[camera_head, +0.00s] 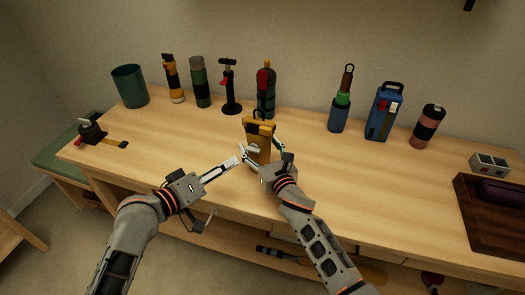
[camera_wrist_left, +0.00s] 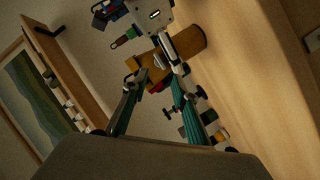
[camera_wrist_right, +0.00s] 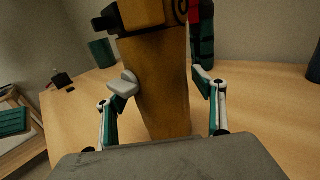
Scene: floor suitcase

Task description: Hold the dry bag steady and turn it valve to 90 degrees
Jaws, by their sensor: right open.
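The dry bag (camera_head: 259,135) is an ochre, upright cylinder with a black and yellow top, standing on the table near its front middle. Its grey valve (camera_wrist_right: 123,84) sticks out of its left side in the right wrist view. My right gripper (camera_head: 260,150) is open, with one finger on each side of the bag; gaps show between fingers and bag in the right wrist view. My left gripper (camera_head: 237,162) is left of the bag, pointing at it. In the left wrist view its fingers (camera_wrist_left: 158,80) are apart and empty, with the bag (camera_wrist_left: 188,42) beyond them.
A teal cup (camera_head: 130,87), several bottles and a black pump (camera_head: 230,88) line the table's back. A blue bag (camera_head: 383,112) and a pink-black cylinder (camera_head: 427,127) stand at right. A dark brown tray (camera_head: 470,210) lies at far right. The table is clear around the bag.

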